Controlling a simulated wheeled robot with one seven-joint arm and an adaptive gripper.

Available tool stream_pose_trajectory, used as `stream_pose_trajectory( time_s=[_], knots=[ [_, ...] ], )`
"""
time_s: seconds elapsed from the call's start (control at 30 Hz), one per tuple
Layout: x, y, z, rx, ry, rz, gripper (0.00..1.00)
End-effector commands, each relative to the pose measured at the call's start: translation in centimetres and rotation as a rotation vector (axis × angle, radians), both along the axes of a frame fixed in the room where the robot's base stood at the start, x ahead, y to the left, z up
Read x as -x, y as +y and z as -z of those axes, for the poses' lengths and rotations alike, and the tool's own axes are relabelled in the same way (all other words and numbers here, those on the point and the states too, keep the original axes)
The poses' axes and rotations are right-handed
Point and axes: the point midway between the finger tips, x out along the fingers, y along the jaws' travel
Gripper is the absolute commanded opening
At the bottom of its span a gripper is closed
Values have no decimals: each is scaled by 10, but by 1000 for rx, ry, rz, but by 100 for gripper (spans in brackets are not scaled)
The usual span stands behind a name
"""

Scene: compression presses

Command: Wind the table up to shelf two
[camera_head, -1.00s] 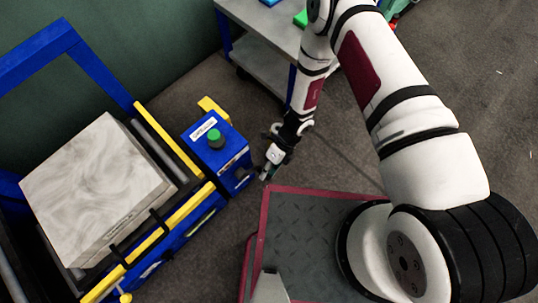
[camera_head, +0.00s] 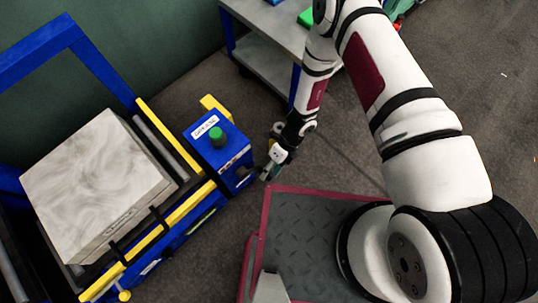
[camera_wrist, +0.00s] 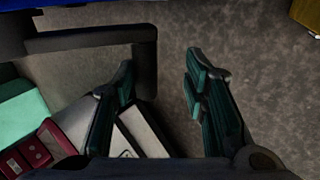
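A blue and yellow framed press unit (camera_head: 185,213) stands at the left in the head view. A pale marbled block (camera_head: 95,180) sits inside its frame. A blue box (camera_head: 222,158) with a green knob (camera_head: 217,136) is fixed at its right end. My gripper (camera_head: 268,176) is beside the right face of this box, low down. In the wrist view, my gripper (camera_wrist: 160,68) is open. A dark bent bar, like a crank handle (camera_wrist: 146,65), hangs with its end part between the fingers, nearer the left one. Contact cannot be told. Which level counts as shelf two cannot be told.
A yellow bracket (camera_head: 213,106) rises behind the blue box. Bare dark floor (camera_head: 345,160) lies to the right of my gripper.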

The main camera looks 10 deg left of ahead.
Motion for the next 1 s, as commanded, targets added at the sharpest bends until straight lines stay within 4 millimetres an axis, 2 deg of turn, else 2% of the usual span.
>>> stream_pose_trajectory(
  time_s=[0.4, 0.53, 1.0],
  knots=[
    [1, 1, -2, -3, 2, -2, 38],
    [-3, -2, -9, -3, 2, -2, 38],
    [-41, -31, -82, -2, -1, -1, 38]
  ],
)
